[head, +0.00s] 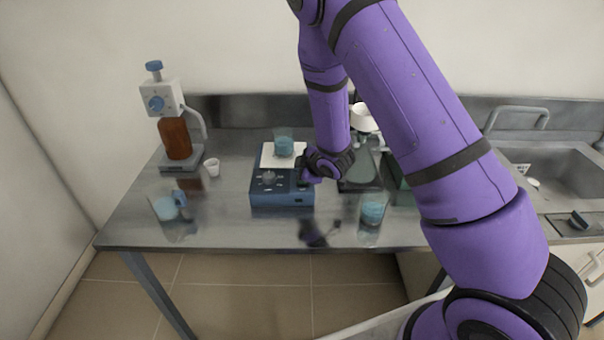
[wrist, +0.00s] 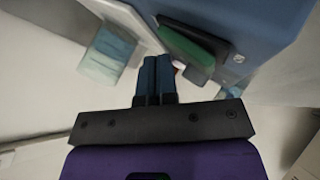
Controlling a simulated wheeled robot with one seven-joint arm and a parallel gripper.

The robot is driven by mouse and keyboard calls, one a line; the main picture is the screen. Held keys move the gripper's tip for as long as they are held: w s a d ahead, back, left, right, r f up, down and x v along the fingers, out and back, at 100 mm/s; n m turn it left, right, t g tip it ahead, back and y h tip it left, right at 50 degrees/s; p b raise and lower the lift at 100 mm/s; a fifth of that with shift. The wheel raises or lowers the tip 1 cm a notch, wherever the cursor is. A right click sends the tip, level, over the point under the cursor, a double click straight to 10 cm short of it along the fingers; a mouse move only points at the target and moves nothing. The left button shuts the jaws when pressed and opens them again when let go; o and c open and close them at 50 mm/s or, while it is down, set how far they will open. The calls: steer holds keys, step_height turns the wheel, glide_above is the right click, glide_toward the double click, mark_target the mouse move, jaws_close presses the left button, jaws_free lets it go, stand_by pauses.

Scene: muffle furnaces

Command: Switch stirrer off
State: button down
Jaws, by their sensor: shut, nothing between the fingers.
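The stirrer (head: 282,197) is a blue box with a white top plate (head: 268,161), standing on the steel bench. A beaker of blue liquid (head: 284,146) stands on the plate. My gripper (head: 304,176) is at the right side of the stirrer in the head view, its tips hard to make out there. In the wrist view my gripper (wrist: 157,62) has its two blue fingers together and empty. Just beyond them is a green switch-like piece (wrist: 186,46) in a dark frame on the blue housing (wrist: 255,25). I cannot tell whether the fingertips touch it.
A brown bottle with a dispenser (head: 176,138) and a small white cup (head: 212,167) stand to the left. Beakers of blue liquid (head: 166,208) (head: 372,211) stand near the front edge. A flask (head: 361,165) is close right of my gripper. A sink (head: 560,170) is far right.

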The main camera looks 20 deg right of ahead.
steer(key=shift+s+r, duration=0.1)
steer(key=shift+r, duration=0.65)
steer(key=shift+s+a+r, duration=0.1)
steer(key=shift+s+r, duration=0.05)
steer(key=shift+r, duration=1.1)
steer(key=shift+s+a+r, duration=0.1)
steer(key=shift+s+r, duration=0.05)
steer(key=shift+r, duration=1.1)
